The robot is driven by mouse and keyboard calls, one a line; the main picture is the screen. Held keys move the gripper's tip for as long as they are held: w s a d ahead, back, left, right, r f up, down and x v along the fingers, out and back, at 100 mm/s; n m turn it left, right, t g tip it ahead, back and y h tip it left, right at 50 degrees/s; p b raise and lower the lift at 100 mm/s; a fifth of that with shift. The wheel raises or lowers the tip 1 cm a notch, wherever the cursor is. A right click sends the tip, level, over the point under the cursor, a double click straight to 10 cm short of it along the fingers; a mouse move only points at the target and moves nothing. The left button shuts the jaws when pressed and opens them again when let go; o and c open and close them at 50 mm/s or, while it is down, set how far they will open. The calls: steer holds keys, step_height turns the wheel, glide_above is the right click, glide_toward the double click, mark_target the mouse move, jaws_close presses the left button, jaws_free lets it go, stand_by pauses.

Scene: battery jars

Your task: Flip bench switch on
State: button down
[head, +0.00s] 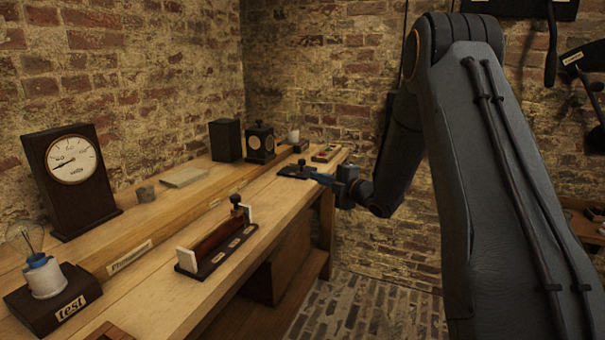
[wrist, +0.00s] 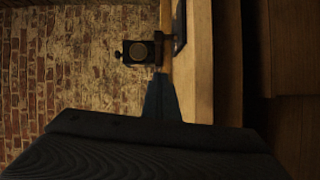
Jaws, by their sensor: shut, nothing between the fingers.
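A small black-based device with an upright knob, which looks like the bench switch (head: 299,170), sits on the far part of the wooden bench near its front edge. Its lever position is too small to tell. My gripper (head: 318,176) is at the bench's front edge, its blue fingers shut and pointing left, with the tips at or very near the right end of the black base. Whether they touch I cannot tell. In the wrist view the fingers (wrist: 161,95) are together and empty. A dark edge (wrist: 179,25) beyond them may be the switch base.
On the bench (head: 178,302) stand a dial gauge (head: 72,175), a test lamp (head: 47,280), a slide device (head: 217,245), a dark box (head: 225,140) and a knobbed box (head: 260,143). A brick wall (head: 310,70) stands behind. Open floor (head: 380,305) lies right of the bench.

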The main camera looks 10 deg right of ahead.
steer(key=shift+a+n+y, duration=0.15)
steer(key=shift+n+y, duration=0.55)
steer(key=shift+n, duration=0.1)
steer(key=x, duration=1)
steer(key=shift+w+a, duration=0.2)
steer(key=shift+w+d, duration=0.4)
steer(key=shift+d, duration=0.2)
steer(key=shift+w+d, duration=0.4)
steer(key=shift+d, duration=0.2)
steer(key=shift+w+d+f, duration=0.1)
steer(key=shift+w+d, duration=0.3)
steer(key=shift+w, duration=0.05)
